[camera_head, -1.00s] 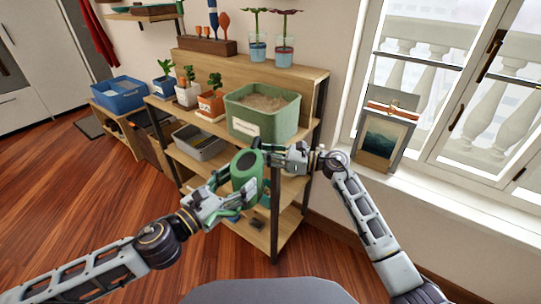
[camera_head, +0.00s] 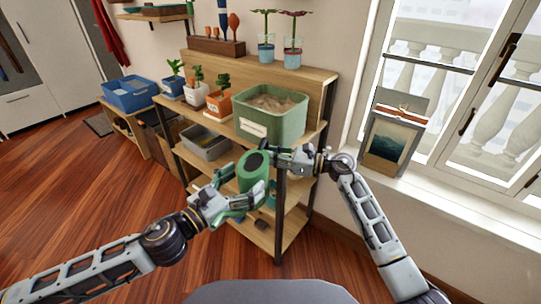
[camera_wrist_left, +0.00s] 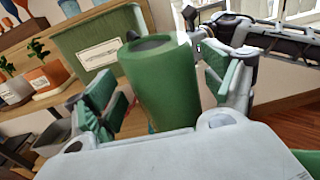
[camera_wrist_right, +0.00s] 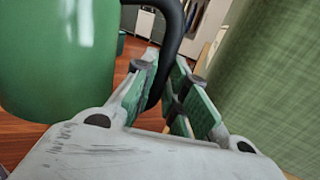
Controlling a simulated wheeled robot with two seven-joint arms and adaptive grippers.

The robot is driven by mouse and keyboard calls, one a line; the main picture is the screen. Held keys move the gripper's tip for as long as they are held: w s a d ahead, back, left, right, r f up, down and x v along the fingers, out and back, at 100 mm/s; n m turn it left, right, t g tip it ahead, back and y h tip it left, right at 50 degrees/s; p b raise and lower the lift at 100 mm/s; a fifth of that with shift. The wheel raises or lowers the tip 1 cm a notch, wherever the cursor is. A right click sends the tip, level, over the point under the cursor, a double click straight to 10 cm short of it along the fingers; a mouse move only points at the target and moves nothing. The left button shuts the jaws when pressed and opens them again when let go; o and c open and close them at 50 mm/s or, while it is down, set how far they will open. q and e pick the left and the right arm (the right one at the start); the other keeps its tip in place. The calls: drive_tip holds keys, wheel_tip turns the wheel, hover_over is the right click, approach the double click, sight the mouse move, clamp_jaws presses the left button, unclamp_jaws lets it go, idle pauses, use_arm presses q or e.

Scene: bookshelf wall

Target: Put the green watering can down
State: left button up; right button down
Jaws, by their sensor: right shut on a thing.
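The green watering can (camera_head: 254,178) is held upright in front of the wooden shelf. My right gripper (camera_head: 281,158) is shut on its dark handle (camera_wrist_right: 172,30), which shows between the fingers in the right wrist view. My left gripper (camera_head: 238,194) is open beside the can, with its fingers on either side of the green body (camera_wrist_left: 162,85); small gaps seem to show in the left wrist view. The can's underside and spout are hidden or hard to make out.
The wooden shelf (camera_head: 312,78) carries a green sand-filled bin (camera_head: 272,122), several potted plants and a grey tray (camera_head: 206,145). A framed picture (camera_head: 394,143) stands on the windowsill at right. The wooden floor (camera_head: 90,200) is clear at left.

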use_arm(q)
drive_tip(key=shift+r, duration=0.1)
idle(0.5)
drive_tip(key=shift+r, duration=4.75)
drive_tip(key=shift+r, duration=0.1)
drive_tip(key=shift+w, duration=0.1)
